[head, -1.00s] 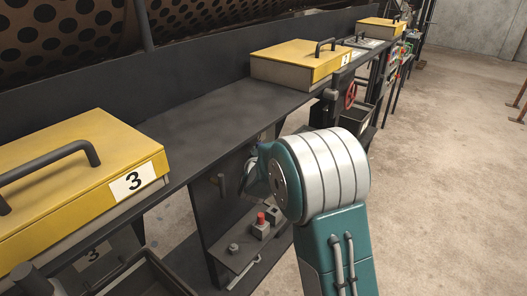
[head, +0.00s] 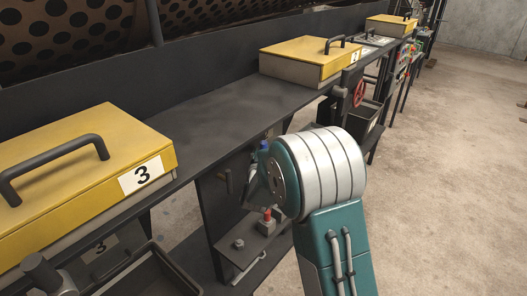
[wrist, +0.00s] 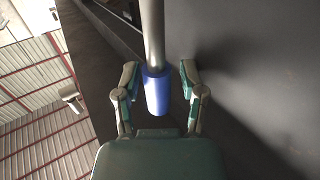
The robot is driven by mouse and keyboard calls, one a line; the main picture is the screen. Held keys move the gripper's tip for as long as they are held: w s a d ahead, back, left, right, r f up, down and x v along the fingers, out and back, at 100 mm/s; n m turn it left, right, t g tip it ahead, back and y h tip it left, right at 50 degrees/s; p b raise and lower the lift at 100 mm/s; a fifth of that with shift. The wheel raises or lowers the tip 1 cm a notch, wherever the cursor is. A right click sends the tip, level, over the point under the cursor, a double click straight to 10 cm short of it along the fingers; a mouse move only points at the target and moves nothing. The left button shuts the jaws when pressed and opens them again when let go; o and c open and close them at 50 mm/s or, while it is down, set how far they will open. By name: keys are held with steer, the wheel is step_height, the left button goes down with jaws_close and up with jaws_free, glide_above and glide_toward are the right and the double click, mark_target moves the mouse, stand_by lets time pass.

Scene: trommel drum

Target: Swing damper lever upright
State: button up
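The damper lever shows in the wrist view as a pale metal rod with a blue grip (wrist: 157,92) at its end. My gripper (wrist: 158,76) is open, with one finger on each side of the lever near the grip. A gap shows on both sides, so the fingers look apart from it. In the head view my arm's large teal and white joint hides most of my gripper and the lever. A small blue piece (head: 263,145) shows beside that joint; I cannot tell whether it is the lever's grip.
A dark ledge (head: 215,115) runs along the drum frame, bearing yellow lidded boxes marked 3 (head: 85,165) and 2 (head: 308,58). Below is a small shelf (head: 238,258) with a red-topped control (head: 266,222). A red handwheel (head: 359,93) is farther back. Concrete floor at right is clear.

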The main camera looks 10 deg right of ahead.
steer(key=shift+r, duration=0.3)
steer(key=shift+w, duration=0.1)
